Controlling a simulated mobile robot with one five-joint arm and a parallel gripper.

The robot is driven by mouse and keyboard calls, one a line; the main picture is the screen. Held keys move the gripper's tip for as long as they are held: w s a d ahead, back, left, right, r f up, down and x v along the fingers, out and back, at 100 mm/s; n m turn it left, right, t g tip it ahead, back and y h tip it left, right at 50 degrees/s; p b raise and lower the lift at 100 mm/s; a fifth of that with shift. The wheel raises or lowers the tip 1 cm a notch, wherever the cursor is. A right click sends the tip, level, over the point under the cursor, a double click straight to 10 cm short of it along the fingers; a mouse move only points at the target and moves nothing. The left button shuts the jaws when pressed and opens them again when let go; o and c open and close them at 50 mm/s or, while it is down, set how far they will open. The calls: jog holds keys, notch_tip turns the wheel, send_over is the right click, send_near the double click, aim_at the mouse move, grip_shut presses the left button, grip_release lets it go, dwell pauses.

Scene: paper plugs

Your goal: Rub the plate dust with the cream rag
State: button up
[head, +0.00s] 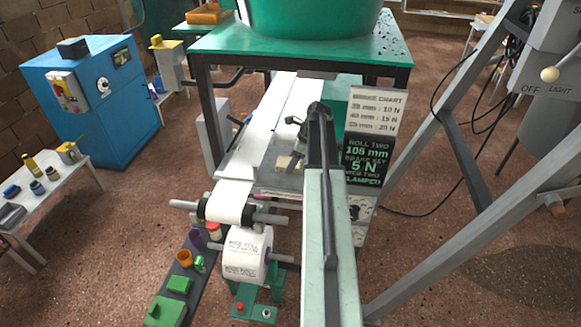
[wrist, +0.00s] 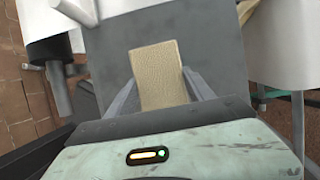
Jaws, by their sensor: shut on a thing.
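My gripper (wrist: 160,82) is shut on the cream rag (wrist: 157,68), a small tan block-like pad held between the two grey fingers in the wrist view. In the head view the cream rag (head: 287,162) shows as a small pale patch beside the dark end of my arm. A smooth grey plate (wrist: 215,45) lies beyond and beneath the rag in the wrist view. In the head view a grey surface (head: 288,181) shows just below the rag. I cannot tell whether the rag touches the plate. No dust can be made out.
A white paper web (head: 247,150) runs beside the plate to a roller (head: 228,208). A printed paper roll (head: 243,255) stands below. A chart sign (head: 371,135) is close on the right. A green-topped table (head: 220,42) stands behind. Sloping grey frame legs (head: 480,200) stand at right.

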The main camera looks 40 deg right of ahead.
jog(key=shift+w+d+f+b, duration=0.1)
jog(key=shift+w+d, duration=0.65)
jog(key=shift+d, duration=0.25)
jog(key=shift+w+d+b, duration=0.1)
jog(key=shift+w+d, duration=0.6)
jog(key=shift+d, duration=0.35)
jog(key=shift+w+d+f+b, duration=0.1)
jog(key=shift+w+d, duration=0.65)
jog(key=shift+d, duration=0.25)
jog(key=shift+w+d, duration=0.1)
jog(key=shift+d, duration=0.15)
jog(key=shift+r, duration=0.2)
jog(key=shift+w+f, duration=0.1)
jog(key=shift+f, duration=0.05)
jog(key=shift+s+a+r+p, duration=0.1)
jog(key=shift+s+a, duration=0.7)
jog(key=shift+a, duration=0.3)
jog(key=shift+s+a+r+p, duration=0.1)
jog(key=shift+s+a+p, duration=0.05)
jog(key=shift+s+a, duration=0.85)
jog(key=shift+s+a+p, duration=0.1)
jog(key=shift+s+a, duration=0.55)
jog(key=shift+a, duration=0.55)
jog(key=shift+s+a+f, duration=0.1)
jog(key=shift+s+a, duration=0.5)
jog(key=shift+a, duration=0.2)
jog(key=shift+s+a+f, duration=0.1)
jog(key=shift+s+a, duration=0.5)
jog(key=shift+a, duration=0.2)
jog(key=shift+r, duration=0.15)
